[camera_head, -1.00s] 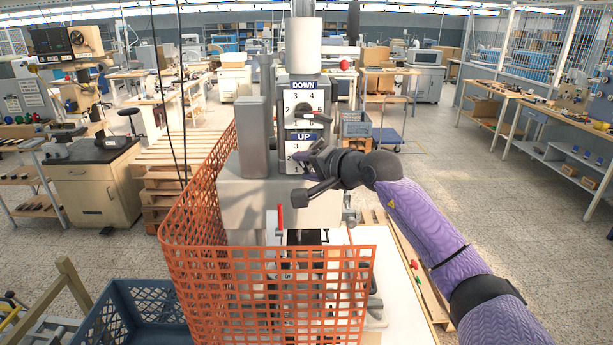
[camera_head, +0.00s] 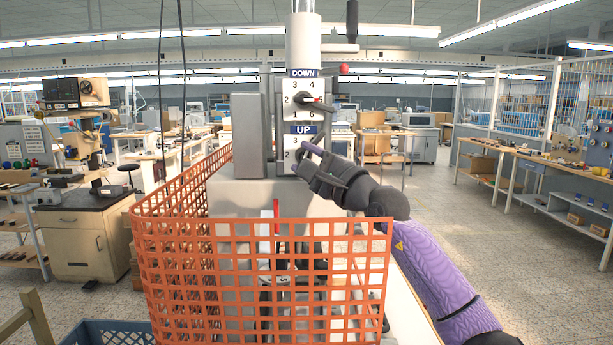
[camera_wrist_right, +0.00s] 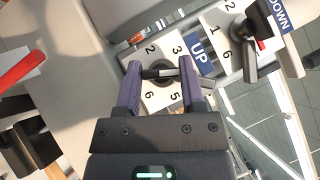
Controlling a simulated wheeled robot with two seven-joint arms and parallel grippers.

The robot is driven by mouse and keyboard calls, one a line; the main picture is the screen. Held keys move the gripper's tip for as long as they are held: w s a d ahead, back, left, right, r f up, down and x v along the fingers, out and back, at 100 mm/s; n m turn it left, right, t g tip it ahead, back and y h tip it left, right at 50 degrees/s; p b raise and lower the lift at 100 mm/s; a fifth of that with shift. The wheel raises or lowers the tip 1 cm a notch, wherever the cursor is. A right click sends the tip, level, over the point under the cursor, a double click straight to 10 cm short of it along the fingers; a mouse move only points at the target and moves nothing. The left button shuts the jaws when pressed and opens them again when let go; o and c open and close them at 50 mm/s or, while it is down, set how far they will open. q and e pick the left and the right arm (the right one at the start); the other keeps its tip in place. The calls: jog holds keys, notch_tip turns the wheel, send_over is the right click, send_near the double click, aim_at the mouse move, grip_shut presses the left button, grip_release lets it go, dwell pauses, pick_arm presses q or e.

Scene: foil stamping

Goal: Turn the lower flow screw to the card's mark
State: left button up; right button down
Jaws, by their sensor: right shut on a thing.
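The upper screw (camera_head: 312,102), under the DOWN label, has a dark handle pointing right. My left gripper is out of view.
An orange mesh guard (camera_head: 260,275) stands in front and to the left of the grey press (camera_head: 252,135). A red lever (camera_head: 276,213) is low on the press front. A red ball knob (camera_head: 343,69) sticks out at upper right. Open floor lies to the right.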

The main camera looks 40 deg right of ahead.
jog(key=shift+f+m+t+h+b, duration=0.2)
jog(key=shift+m+t+h+b, duration=0.2)
jog(key=shift+m, duration=0.2)
jog(key=shift+c, duration=1)
grip_release()
jog(key=shift+r, duration=0.1)
jog(key=shift+s, duration=0.1)
jog(key=s+f+b, duration=0.1)
jog(key=s+b, duration=0.6)
jog(key=s, duration=0.7)
jog(key=shift+s+b, duration=0.35)
jog(key=shift+s, duration=0.05)
jog(key=shift+d, duration=0.1)
